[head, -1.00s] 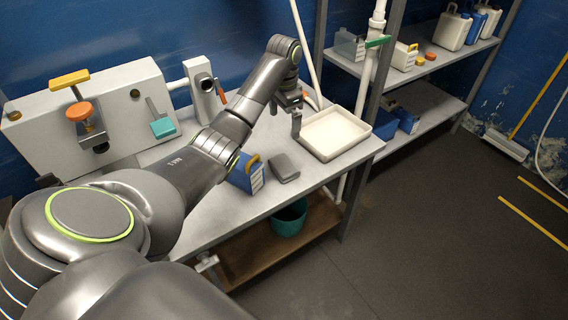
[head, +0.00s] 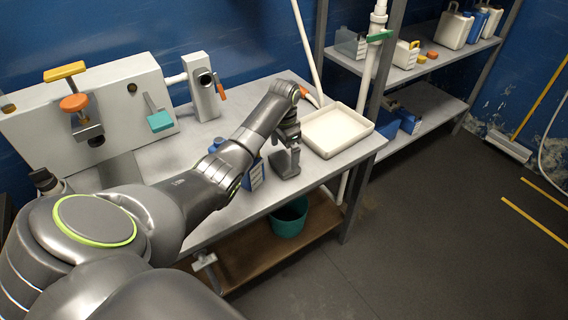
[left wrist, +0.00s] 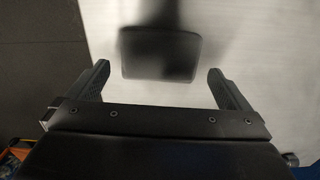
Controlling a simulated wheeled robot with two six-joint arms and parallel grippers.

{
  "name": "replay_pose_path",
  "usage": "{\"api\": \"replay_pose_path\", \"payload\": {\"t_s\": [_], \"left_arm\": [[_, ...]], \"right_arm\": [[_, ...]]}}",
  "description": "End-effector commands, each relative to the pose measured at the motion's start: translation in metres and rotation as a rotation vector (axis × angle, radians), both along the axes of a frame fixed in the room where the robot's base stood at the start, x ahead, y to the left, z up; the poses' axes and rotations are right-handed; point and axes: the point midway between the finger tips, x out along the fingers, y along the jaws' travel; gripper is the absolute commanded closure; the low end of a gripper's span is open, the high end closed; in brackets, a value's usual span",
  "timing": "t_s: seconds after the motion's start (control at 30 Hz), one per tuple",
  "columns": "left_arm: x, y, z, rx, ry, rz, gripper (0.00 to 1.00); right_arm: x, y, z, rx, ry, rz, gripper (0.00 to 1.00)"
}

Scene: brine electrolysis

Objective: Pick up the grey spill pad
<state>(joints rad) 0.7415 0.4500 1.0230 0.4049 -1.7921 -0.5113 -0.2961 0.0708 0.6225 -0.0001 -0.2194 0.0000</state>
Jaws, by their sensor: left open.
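The grey spill pad (head: 288,171) lies flat on the metal bench, mostly hidden behind my left gripper (head: 289,160) in the head view. In the left wrist view the pad (left wrist: 160,54) is a dark rounded rectangle on the pale bench top. It sits ahead of and between the two fingers of my left gripper (left wrist: 158,82). The fingers are spread wider than the pad, with a gap at each side. The gripper is open and empty, and its exact height above the bench is hard to tell. My right gripper does not show.
A white tray (head: 337,131) stands behind and right of the pad. A blue box (head: 256,175) stands close on its left, partly behind my arm. The bench (head: 213,217) has free room at its front. A teal bucket (head: 289,218) is on the lower shelf.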

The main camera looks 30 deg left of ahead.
Motion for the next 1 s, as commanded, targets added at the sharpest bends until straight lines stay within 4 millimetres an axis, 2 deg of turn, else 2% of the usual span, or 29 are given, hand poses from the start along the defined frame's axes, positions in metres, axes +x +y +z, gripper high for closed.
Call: {"api": "replay_pose_path", "payload": {"t_s": [0.1, 0.2, 0.47, 0.73, 1.0], "left_arm": [[-0.002, -0.001, -0.019, -0.001, 0.003, 0.001, 0.0], [-0.002, -0.001, -0.028, 0.0, 0.001, 0.001, 0.0], [-0.002, 0.0, -0.031, 0.0, 0.0, 0.0, 0.0], [-0.001, 0.0, -0.031, 0.0, 0.0, 0.0, 0.32], [-0.001, 0.0, -0.027, 0.001, -0.003, 0.0, 0.33]], "right_arm": [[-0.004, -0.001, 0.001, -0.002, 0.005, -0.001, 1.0], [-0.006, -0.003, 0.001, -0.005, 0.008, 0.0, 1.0], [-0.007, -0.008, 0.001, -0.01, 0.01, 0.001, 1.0], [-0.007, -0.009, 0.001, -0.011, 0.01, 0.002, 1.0], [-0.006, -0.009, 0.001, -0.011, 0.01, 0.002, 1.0]]}}
